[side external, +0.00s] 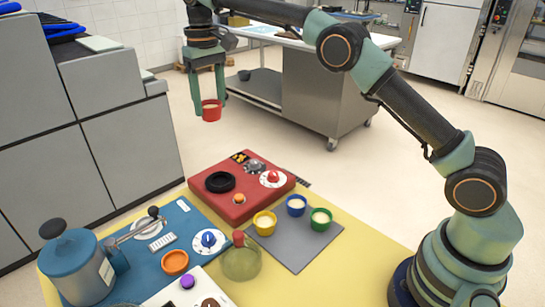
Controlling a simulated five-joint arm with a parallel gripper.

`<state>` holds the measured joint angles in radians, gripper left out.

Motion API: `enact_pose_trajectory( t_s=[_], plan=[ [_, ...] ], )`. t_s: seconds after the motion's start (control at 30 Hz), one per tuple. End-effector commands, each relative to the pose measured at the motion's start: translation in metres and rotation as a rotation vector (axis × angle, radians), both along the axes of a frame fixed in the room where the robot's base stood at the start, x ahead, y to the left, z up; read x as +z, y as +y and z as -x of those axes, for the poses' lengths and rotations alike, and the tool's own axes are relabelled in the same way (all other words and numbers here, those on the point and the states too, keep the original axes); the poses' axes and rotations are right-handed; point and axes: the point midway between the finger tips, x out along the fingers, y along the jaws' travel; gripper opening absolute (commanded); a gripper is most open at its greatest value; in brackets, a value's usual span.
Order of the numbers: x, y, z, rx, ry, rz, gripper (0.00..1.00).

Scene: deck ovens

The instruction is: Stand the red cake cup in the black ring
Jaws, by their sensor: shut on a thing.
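The red cake cup (211,113) has a pale filling and is upright between the fingers of my gripper (207,108). My gripper is shut on it and holds it high in the air, above and behind the red panel. The black ring (220,182) lies on the left part of the red panel (243,210). Its middle looks empty. The held cup is well apart from the ring.
Yellow (264,224), blue (296,206) and green (321,219) cups stand on a grey mat (296,255). The panel also has a red knob (273,177) and an orange button (239,198). A green-tinted dome (241,260) and blue canister (78,268) stand in front.

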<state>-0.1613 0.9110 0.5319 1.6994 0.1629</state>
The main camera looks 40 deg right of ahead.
Motion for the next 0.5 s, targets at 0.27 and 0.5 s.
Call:
enact_pose_trajectory(
  t_s=[0.27,0.5],
  plan=[
    [-0.048,0.0,0.002,0.001,0.004,0.001,0.0],
    [-0.108,0.0,0.002,0.001,0.004,0.001,0.0]
  ],
)
